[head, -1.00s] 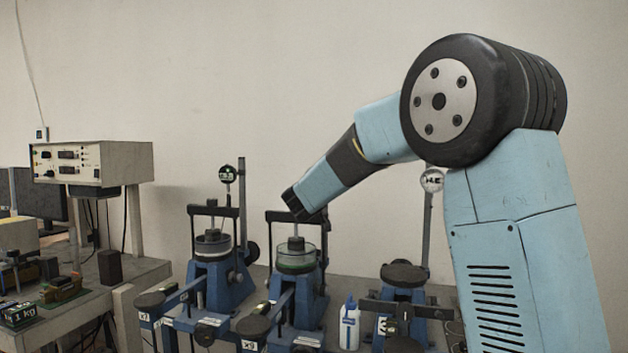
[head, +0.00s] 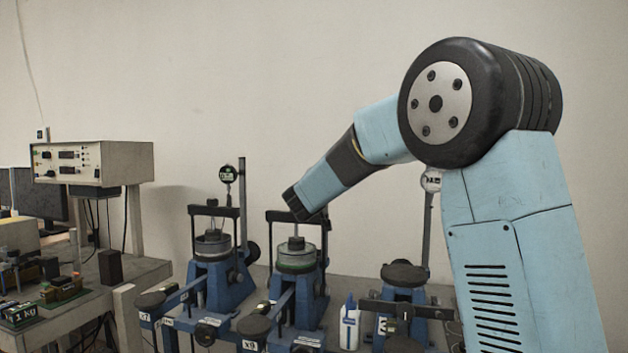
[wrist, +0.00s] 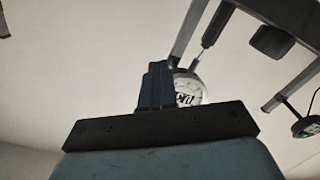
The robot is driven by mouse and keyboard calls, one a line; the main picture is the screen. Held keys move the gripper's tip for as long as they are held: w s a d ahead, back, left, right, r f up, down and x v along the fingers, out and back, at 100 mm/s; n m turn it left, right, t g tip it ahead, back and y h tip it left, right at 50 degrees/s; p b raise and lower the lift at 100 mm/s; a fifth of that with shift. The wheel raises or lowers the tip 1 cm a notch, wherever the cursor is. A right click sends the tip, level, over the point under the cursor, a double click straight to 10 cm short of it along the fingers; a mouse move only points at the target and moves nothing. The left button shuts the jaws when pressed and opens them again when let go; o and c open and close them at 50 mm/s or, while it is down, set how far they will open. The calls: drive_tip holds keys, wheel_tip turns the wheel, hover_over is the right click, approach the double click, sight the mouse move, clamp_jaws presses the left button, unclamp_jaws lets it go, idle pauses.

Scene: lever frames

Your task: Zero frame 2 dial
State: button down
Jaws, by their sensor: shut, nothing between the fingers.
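The middle lever frame (head: 297,290) is blue, with a black crossbar and a round cell, between two similar frames in the head view. My arm's dark end covers the space above it, so its dial is hidden there. In the wrist view a round dial (wrist: 190,88) with a pale face and a dark-digit display sits just behind my gripper (wrist: 156,72). The fingers are shut and empty and overlap the dial's left side. I cannot tell whether they touch it. The digits are partly covered and cannot be read.
The left frame has its own dial (head: 228,174) on a post. The right frame's dial (head: 431,181) is partly behind my arm. A white bottle (head: 350,324) stands between the middle and right frames. A bench with a control box (head: 92,163) is at left.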

drive_tip(key=shift+w+a+f, duration=0.2)
drive_tip(key=shift+a+f, duration=0.35)
drive_tip(key=shift+a, duration=0.1)
drive_tip(key=shift+w+a+f, duration=0.2)
drive_tip(key=shift+a, duration=0.35)
drive_tip(key=shift+w+a+f, duration=0.2)
drive_tip(key=shift+a, duration=0.35)
drive_tip(key=shift+f, duration=0.15)
idle(0.5)
drive_tip(key=v, duration=0.6)
drive_tip(key=shift+f, duration=0.3)
drive_tip(key=shift+d, duration=0.15)
idle(0.3)
drive_tip(key=s+d+r+n, duration=0.2)
drive_tip(key=d+r+n, duration=0.3)
drive_tip(key=n, duration=0.7)
drive_tip(key=shift+w+d+r, duration=0.2)
drive_tip(key=shift+w, duration=0.7)
drive_tip(key=shift+w+d+r, duration=0.2)
drive_tip(key=shift+w+r, duration=0.05)
drive_tip(key=shift+w, duration=0.7)
drive_tip(key=shift+w+d+r, duration=0.2)
drive_tip(key=shift+w+d, duration=0.05)
drive_tip(key=shift+w, duration=0.65)
